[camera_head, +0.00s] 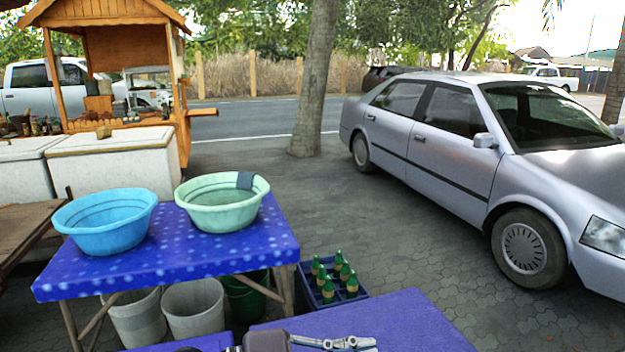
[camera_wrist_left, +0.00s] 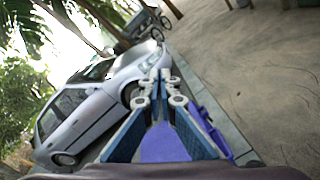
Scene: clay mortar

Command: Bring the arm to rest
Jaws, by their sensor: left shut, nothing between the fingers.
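My left gripper (camera_head: 362,343) shows at the bottom edge of the head view, over the near purple table (camera_head: 410,322), pointing right. In the left wrist view its two fingers (camera_wrist_left: 160,76) meet at the tips, shut and empty, with a strip of purple between them lower down. Most of my left arm is below the picture. My right gripper is in neither view.
A blue-clothed table (camera_head: 165,262) holds a blue basin (camera_head: 105,238) and a green basin (camera_head: 222,215) with a cloth on its rim. A crate of green bottles (camera_head: 330,300) stands on the paving. A silver car (camera_head: 440,140) is parked right.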

